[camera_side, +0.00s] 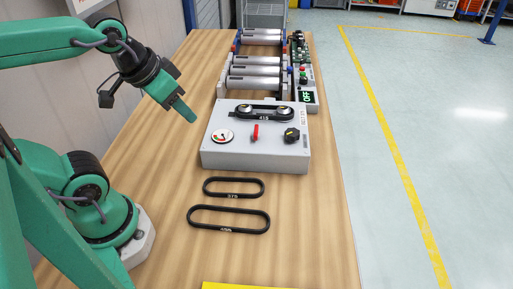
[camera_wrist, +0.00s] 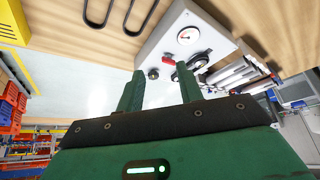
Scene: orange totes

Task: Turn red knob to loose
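The red knob (camera_side: 255,132) is a small upright lever on the front of a light grey box (camera_side: 256,161), between a round dial gauge (camera_side: 222,136) and a black knob (camera_side: 291,135). It also shows in the wrist view (camera_wrist: 168,60), above and between my fingers. My gripper (camera_side: 184,110) is in the air left of the box, pointing down and right, apart from the knob. In the wrist view its two green fingers (camera_wrist: 160,90) stand apart with nothing between them. Any marking beside the red knob is too small to read.
A black belt marked 415 (camera_side: 264,117) runs around two pulleys on the box. Two loose belts, a smaller one (camera_side: 233,181) and a larger one (camera_side: 228,209), lie on the wooden table (camera_side: 300,250). Rollers (camera_side: 255,83) stand behind the box. The table left of the box is clear.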

